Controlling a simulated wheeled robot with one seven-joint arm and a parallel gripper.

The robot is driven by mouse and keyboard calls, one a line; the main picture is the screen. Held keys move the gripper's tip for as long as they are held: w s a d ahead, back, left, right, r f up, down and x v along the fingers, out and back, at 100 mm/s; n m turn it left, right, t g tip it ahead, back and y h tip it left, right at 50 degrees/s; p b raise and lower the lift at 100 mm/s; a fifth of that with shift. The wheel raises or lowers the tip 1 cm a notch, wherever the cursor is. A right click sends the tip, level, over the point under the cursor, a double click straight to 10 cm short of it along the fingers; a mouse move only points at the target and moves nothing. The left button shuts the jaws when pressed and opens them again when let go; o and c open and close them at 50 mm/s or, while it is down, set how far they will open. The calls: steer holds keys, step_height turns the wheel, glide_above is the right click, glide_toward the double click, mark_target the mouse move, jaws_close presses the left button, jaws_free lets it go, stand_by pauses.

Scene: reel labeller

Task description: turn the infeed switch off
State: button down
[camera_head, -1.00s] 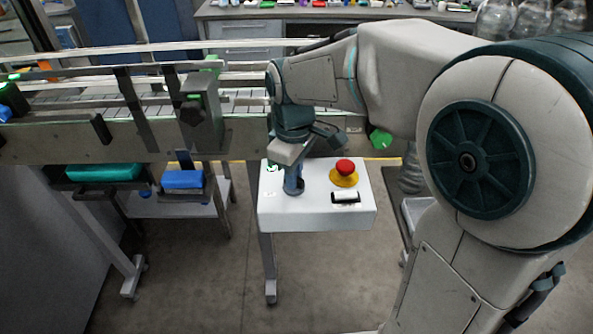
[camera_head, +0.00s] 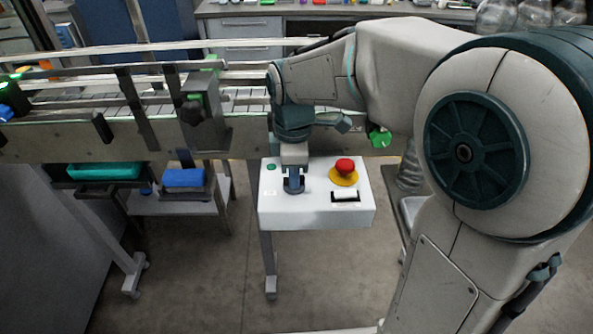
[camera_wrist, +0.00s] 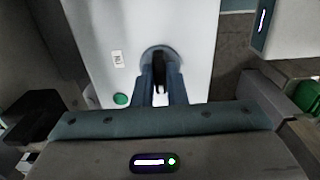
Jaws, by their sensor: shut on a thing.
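The infeed switch is a black rotary knob (camera_wrist: 159,72) on a round dark base, on the top of a white control box (camera_head: 318,212). My gripper (camera_head: 293,186) reaches down onto it from above, with its blue-grey fingers on both sides of the knob. In the wrist view my gripper (camera_wrist: 160,80) is shut on the knob, which lies upright in that picture. The fingers hide part of the knob in the head view. A dark green round light or button (camera_head: 271,167) sits beside the knob, and a small white label (camera_wrist: 117,58) is near it.
A red mushroom button (camera_head: 345,166) on a yellow base stands right of my gripper, with a black-framed white strip (camera_head: 345,196) in front of it. The conveyor (camera_head: 70,138) runs behind and left of the box. Blue (camera_head: 184,178) and teal (camera_head: 105,170) bins sit below it.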

stand_by(0.3)
steer(key=c, duration=1.5)
jaws_free()
steer(key=shift+o, duration=0.2)
steer(key=shift+r, duration=0.1)
step_height(320, 180, up, 14)
steer(key=s+d+f+m+t, duration=0.3)
steer(key=s+d+f+m, duration=0.9)
steer(key=m, duration=0.5)
steer(key=shift+s+d+f+m, duration=0.3)
steer(key=shift+s+f+m, duration=0.15)
steer(key=shift+f, duration=0.3)
